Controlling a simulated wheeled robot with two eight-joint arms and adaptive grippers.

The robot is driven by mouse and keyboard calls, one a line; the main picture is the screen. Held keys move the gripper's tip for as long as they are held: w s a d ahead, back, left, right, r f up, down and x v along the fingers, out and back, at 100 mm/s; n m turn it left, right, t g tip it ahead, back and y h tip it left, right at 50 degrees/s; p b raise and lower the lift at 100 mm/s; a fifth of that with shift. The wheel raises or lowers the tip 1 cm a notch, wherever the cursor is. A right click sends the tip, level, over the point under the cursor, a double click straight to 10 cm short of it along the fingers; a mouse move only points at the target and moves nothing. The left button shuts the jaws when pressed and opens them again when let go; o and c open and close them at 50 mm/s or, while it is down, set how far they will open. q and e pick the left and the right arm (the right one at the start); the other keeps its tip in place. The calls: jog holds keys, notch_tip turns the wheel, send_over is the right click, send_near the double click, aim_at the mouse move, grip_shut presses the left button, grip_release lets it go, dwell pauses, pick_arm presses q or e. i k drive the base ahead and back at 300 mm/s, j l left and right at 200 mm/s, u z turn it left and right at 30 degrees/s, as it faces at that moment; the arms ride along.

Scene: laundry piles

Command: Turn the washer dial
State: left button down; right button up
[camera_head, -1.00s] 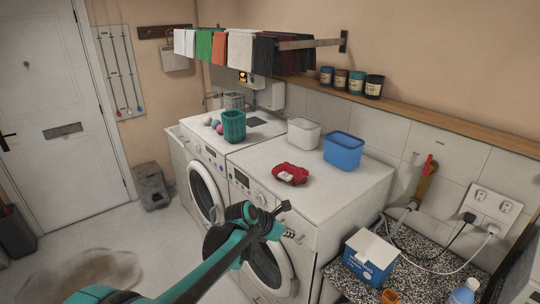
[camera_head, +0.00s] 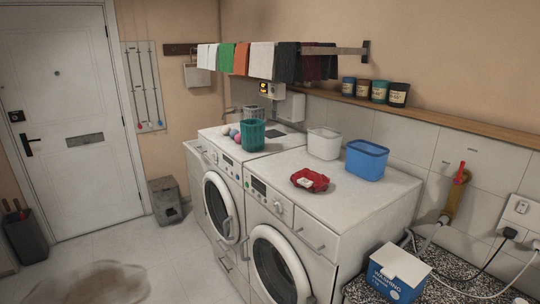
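Two white front-loading machines stand side by side along the wall. The nearer machine (camera_head: 320,228) has a round door and a front panel with a dark display (camera_head: 258,186) and a small round dial (camera_head: 278,207). The farther machine (camera_head: 207,184) has a similar panel with a small round dial (camera_head: 214,157) and a round door. The frames do not label which one is the washer. The dials are too small to read their angle. Neither of my grippers is in view, and nothing blocks the panels.
On the machine tops are a red cloth (camera_head: 310,180), a blue tub (camera_head: 366,160), a white tub (camera_head: 324,143), a green basket (camera_head: 251,135) and several small balls. A blue-and-white box (camera_head: 399,273) sits on the speckled counter (camera_head: 450,285) at right.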

aim_at(278, 208)
jog(key=i+z, duration=0.15)
jog(key=z, duration=0.2)
jog(key=i+j+z, duration=0.1)
jog(key=z, duration=0.25)
jog(key=i+j+z, duration=0.1)
jog(key=i+z, duration=0.15)
jog(key=z, duration=0.15)
